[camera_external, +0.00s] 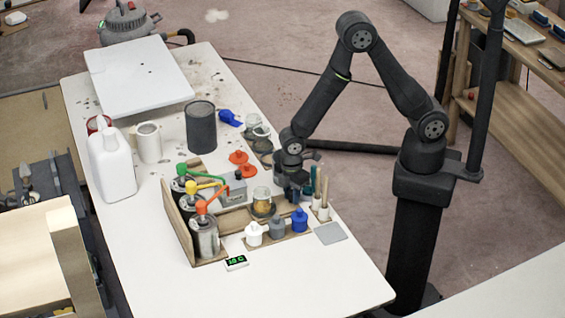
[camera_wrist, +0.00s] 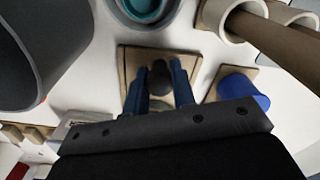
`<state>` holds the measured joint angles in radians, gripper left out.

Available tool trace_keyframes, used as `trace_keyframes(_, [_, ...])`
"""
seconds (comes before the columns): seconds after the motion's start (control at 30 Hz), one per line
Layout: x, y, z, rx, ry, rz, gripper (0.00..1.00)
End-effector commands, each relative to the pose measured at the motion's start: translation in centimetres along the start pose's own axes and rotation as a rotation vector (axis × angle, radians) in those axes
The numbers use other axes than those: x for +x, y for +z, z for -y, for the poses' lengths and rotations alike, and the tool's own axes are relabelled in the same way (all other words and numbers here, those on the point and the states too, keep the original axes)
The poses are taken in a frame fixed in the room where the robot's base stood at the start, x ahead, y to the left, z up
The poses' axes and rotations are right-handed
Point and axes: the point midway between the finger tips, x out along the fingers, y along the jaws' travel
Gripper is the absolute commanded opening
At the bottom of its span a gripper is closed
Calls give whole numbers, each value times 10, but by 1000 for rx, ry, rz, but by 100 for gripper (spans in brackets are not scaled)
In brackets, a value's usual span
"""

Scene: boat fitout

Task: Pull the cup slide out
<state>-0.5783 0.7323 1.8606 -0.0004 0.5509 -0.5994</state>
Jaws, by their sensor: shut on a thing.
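My gripper (camera_external: 292,192) reaches down at the right side of the pump rack. In the wrist view my gripper (camera_wrist: 157,92) has its two dark fingers on either side of a dark knob (camera_wrist: 159,75), shut on it. The knob stands on a small wooden board (camera_wrist: 133,58), which looks like the cup slide; how far it extends is hidden. A cup with a teal inside (camera_wrist: 146,10) is just beyond the board in the wrist view. A glass jar with amber contents (camera_external: 262,203) stands left of my gripper in the external view. The knob is hidden there.
Pump cans with green, yellow and orange (camera_external: 205,235) tops stand in a wooden rack at left. White (camera_external: 253,235), grey and blue (camera_external: 299,220) bottles stand in front. Brushes in holders (camera_external: 322,208) are close on the right. Bare table (camera_external: 300,285) lies in front.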

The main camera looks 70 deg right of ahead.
Motion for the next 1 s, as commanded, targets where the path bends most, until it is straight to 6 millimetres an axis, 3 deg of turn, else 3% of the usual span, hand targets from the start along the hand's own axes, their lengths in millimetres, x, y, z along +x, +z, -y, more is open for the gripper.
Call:
trace_keyframes(0.37, [0, 4, 2, -1, 2, -3, 0])
trace_keyframes(0.4, [0, 4, 2, -1, 2, -3, 29])
trace_keyframes(0.5, [0, 4, 2, 0, 2, -3, 45])
trace_keyframes(0.83, [-3, 4, 2, 0, 2, -3, 45])
trace_keyframes(1.0, [-20, 4, 1, 0, 3, -5, 45])
